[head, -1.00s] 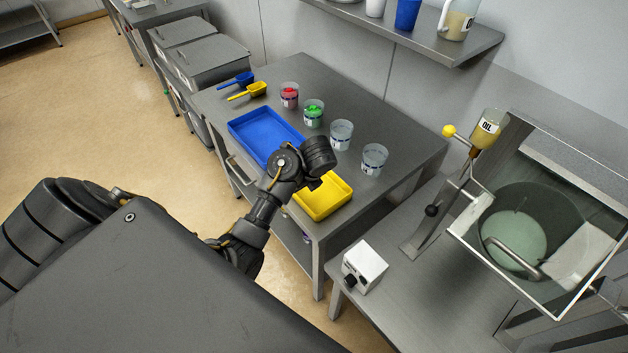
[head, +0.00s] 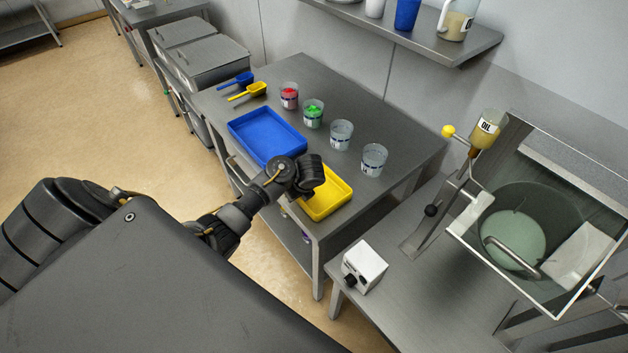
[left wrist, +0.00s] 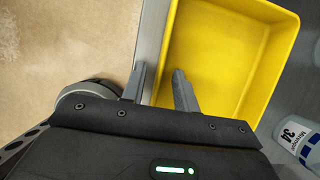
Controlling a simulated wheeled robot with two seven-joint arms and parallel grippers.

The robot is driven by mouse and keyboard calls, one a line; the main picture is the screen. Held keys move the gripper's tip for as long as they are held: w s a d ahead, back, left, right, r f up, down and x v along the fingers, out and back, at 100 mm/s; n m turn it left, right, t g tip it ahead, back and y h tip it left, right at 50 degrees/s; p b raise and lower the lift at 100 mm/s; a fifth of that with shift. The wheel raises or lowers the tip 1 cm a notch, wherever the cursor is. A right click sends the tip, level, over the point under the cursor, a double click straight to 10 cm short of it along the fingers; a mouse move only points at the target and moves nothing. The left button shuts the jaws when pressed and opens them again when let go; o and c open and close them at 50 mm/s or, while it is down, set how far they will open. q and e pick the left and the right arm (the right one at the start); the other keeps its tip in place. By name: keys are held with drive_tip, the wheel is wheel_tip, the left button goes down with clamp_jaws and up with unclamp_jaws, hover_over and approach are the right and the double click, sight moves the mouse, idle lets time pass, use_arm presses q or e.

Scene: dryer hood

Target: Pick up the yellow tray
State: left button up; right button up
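The yellow tray (head: 330,195) lies empty near the front right corner of the steel table (head: 385,120). My left gripper (head: 310,186) is at the tray's left end in the head view; its fingertips are hidden there. In the left wrist view the yellow tray (left wrist: 225,60) fills the right half. My left gripper (left wrist: 158,80) is open there, with one finger over the tray's inside and the other outside its near wall, by the table edge. I cannot tell whether the fingers touch the tray. My right gripper is not in view.
A blue tray (head: 268,137) lies beside the yellow tray. Several clear cups stand behind, one with red contents (head: 290,97) and one with green (head: 313,113). Blue and yellow scoops (head: 247,92) lie at the far end. A white box (head: 363,267) stands on the right table.

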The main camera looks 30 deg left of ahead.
use_arm(q)
drive_tip(key=shift+x, duration=0.85)
drive_tip(key=shift+r, duration=0.1)
drive_tip(key=shift+c, duration=0.4)
clamp_jaws()
drive_tip(key=shift+r, duration=0.1)
